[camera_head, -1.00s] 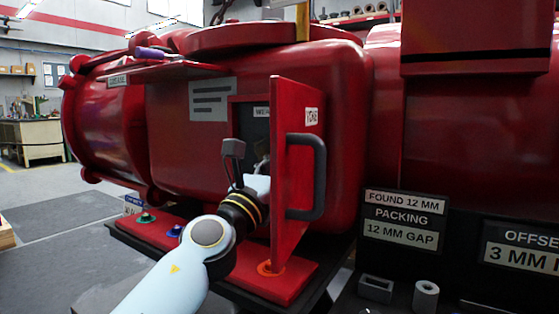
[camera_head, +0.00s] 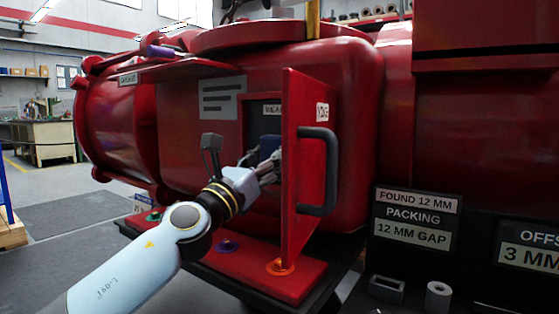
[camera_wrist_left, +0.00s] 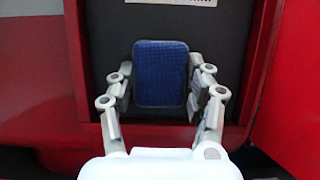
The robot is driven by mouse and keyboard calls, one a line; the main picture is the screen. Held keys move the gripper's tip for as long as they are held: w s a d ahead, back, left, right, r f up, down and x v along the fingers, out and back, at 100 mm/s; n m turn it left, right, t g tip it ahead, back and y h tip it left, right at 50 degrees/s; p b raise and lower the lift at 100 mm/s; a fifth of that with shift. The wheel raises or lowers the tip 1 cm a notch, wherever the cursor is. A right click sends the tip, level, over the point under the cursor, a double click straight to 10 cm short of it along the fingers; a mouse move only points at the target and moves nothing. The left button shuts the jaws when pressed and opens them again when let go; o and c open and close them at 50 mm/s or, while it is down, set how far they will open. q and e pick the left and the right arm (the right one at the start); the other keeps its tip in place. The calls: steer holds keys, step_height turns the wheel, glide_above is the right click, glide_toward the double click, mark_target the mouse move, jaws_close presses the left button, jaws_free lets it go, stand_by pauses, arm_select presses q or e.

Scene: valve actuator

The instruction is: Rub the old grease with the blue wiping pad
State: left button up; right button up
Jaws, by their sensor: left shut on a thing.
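My left gripper (camera_wrist_left: 160,95) is shut on the blue wiping pad (camera_wrist_left: 160,65), which stands upright between the fingers in the left wrist view. In the head view the left gripper (camera_head: 268,165) reaches to the opening behind the red door, and a dark blue part of the pad (camera_head: 269,146) shows at its tips. The pad faces the dark recess (camera_wrist_left: 115,25) of the red housing. I cannot tell whether it touches the back of the recess. No old grease can be made out. My right gripper is not in view.
The open red door (camera_head: 305,190) with a dark handle (camera_head: 321,170) stands right beside the gripper. A red shelf (camera_head: 215,262) with coloured rings lies below. Signs (camera_head: 416,217) and small grey parts (camera_head: 437,298) are at the lower right.

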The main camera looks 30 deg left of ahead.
arm_select(q)
steer(key=shift+a, duration=0.4)
steer(key=a, duration=0.1)
steer(key=a+b, duration=0.1)
steer(key=a, duration=0.1)
steer(key=shift+w+a+b, duration=0.2)
steer(key=shift+a+b, duration=0.1)
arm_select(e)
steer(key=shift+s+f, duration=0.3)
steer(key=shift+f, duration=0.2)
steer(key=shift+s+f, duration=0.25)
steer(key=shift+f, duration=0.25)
arm_select(q)
steer(key=s, duration=0.6)
steer(key=shift+a, duration=0.2)
